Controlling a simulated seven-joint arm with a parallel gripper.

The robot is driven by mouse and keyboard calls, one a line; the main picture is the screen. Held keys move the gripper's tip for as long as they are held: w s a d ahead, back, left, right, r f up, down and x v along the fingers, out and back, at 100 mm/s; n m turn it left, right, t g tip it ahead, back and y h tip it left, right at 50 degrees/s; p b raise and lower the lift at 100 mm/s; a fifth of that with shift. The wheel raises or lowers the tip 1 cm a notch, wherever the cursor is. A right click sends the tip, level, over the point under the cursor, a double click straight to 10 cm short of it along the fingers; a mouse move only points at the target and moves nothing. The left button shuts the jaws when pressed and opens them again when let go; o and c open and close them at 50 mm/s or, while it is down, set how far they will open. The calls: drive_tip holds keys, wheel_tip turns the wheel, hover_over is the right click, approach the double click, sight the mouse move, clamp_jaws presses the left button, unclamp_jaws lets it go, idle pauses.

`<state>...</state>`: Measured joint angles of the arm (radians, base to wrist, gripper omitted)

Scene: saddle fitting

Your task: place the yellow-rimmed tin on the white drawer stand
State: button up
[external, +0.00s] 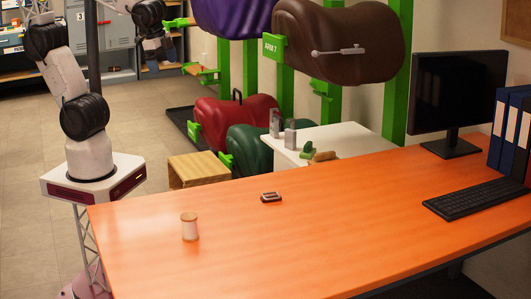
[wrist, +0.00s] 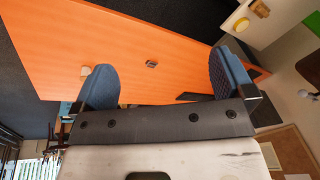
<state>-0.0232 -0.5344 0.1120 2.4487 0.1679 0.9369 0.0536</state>
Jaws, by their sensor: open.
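A small upright cylinder with a pale body and tan-yellow rims, the closest match to the yellow-rimmed tin (external: 190,227), stands near the front left of the orange table. It also appears as a small tan shape by the left finger in the wrist view (wrist: 86,70). The white drawer stand (external: 345,138) is behind the table; its pale top is at the upper right of the wrist view (wrist: 278,22). My gripper (wrist: 164,70) is open, its blue fingers wide apart with nothing between them. It is well above and away from the tin.
A small dark, buckle-like piece (external: 271,198) lies on the orange table (external: 330,230). Grey metal blocks (external: 283,126), a green item (external: 307,150) and a tan roll (external: 324,156) occupy the stand. A monitor (external: 446,95) and keyboard (external: 478,197) are at right. Saddles hang behind.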

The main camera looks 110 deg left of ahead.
drive_tip(key=s+d+n+h, duration=0.1)
drive_tip(key=s+d, duration=0.2)
drive_tip(key=s, duration=0.2)
drive_tip(key=shift+d+t+h, duration=0.3)
drive_tip(key=shift+h, duration=0.1)
drive_tip(key=shift+s, duration=0.1)
idle(0.8)
